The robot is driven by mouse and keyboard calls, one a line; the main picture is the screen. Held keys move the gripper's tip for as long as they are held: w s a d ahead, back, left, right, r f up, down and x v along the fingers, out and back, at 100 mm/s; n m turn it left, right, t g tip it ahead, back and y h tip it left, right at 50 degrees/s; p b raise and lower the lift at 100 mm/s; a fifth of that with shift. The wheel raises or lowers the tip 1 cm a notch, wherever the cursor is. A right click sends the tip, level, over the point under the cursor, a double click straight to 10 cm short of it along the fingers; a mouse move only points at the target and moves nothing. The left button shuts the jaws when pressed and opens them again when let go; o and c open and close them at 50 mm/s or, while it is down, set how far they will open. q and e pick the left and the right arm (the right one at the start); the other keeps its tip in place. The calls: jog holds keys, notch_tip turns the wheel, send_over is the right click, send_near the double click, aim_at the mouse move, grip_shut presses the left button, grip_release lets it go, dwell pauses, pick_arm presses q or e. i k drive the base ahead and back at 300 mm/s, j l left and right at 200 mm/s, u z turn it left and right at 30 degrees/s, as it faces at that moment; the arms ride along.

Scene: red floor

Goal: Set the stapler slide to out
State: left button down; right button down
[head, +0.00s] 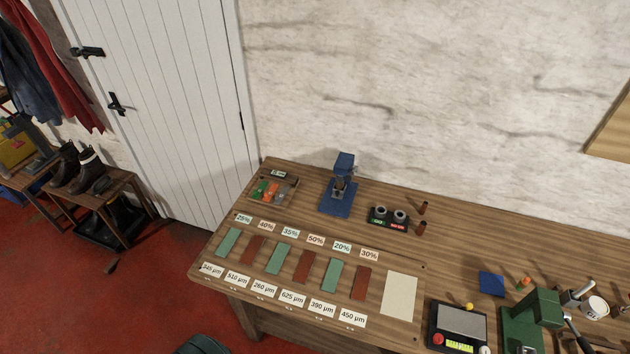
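No part is clearly recognisable as a stapler slide at this size. A blue upright device (341,183) with a flat blue base stands at the back of the wooden bench, near the wall. A green device (541,308) with a dark lever stands at the bench's front right, partly cut off by the lower edge. I cannot tell which of the two is the stapler, nor how any slide is set. Neither of my grippers is in view.
A white door (165,100) stands behind left.

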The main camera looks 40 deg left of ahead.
aim_at(337, 194)
jog(key=u, duration=0.95)
